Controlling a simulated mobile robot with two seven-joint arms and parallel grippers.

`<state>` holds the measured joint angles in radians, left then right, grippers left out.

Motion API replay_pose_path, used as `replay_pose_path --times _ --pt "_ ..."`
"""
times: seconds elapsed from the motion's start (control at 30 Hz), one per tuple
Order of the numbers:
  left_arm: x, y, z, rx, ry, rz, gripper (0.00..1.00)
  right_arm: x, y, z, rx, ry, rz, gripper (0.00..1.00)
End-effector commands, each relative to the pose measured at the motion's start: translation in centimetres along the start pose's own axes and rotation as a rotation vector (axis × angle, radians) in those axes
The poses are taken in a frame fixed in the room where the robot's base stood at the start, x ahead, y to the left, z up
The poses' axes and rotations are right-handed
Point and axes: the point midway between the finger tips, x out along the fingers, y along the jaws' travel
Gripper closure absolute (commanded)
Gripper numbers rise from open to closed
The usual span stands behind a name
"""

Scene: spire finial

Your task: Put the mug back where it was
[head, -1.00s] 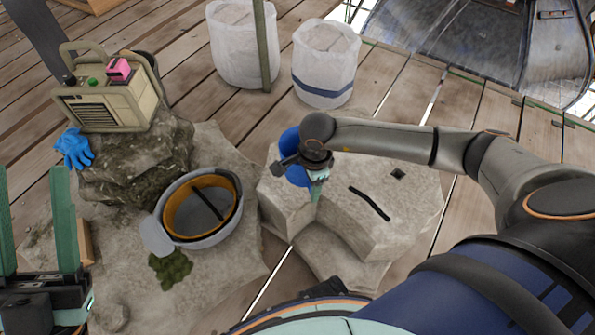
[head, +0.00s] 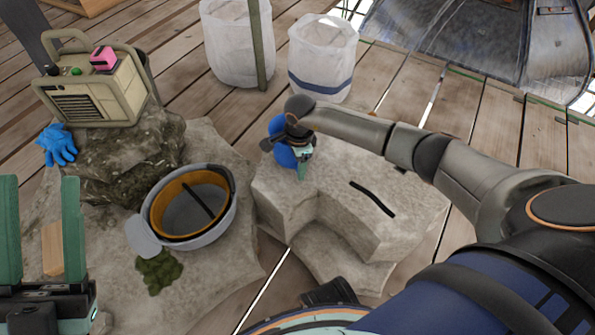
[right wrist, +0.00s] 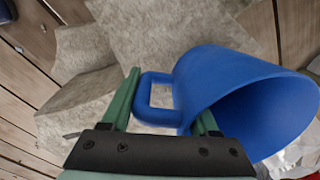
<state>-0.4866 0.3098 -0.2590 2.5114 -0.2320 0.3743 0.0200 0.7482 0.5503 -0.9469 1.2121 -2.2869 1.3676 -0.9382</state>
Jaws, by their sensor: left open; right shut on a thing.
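The blue mug (head: 280,152) is at the back left corner of the pale stone block (head: 340,195) in the head view, partly hidden by my right gripper (head: 302,165). In the right wrist view the mug (right wrist: 225,85) lies tilted in the picture, its open mouth toward the lower right. My right gripper (right wrist: 166,100) is shut on its handle (right wrist: 148,95). I cannot tell whether the mug touches the stone. My left gripper (head: 40,185) is open and empty at the left edge of the head view.
A grey bucket with an orange inside (head: 223,215) stands left of the block. A beige box-shaped device (head: 95,90) and a blue glove (head: 56,146) lie on dark rock. A black strip (head: 371,199) lies on the block. Two white bags (head: 322,60) stand behind.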

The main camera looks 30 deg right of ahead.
Motion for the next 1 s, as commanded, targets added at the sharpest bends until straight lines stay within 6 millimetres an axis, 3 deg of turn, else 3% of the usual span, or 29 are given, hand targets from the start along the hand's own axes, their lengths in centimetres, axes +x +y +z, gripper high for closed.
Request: replay_pose_path --times 0.03,0.1,0.5,0.53,0.8,1.0 --pt "-0.71 0.45 0.78 0.002 -0.003 0.001 0.5 1.49 0.27 0.04 0.0 0.0 0.004 1.0" --pt "-0.98 0.73 1.13 0.006 -0.007 0.003 0.5 2.14 0.28 0.01 0.0 0.0 0.003 1.0" --pt "-0.86 0.72 1.09 0.001 -0.011 -0.001 0.5 2.31 0.27 -0.01 -0.001 0.001 0.001 1.0" --pt "-0.86 0.72 1.09 0.001 -0.011 -0.001 0.5 2.38 0.3 -0.01 -0.001 0.001 0.002 0.38" --pt "-0.88 0.64 1.11 0.005 -0.011 -0.001 0.5 2.35 0.3 0.0 -0.001 0.001 0.002 0.09" --pt "-0.91 0.65 1.13 0.008 -0.012 0.003 0.5 2.33 0.3 -0.01 -0.001 0.001 0.002 0.09"
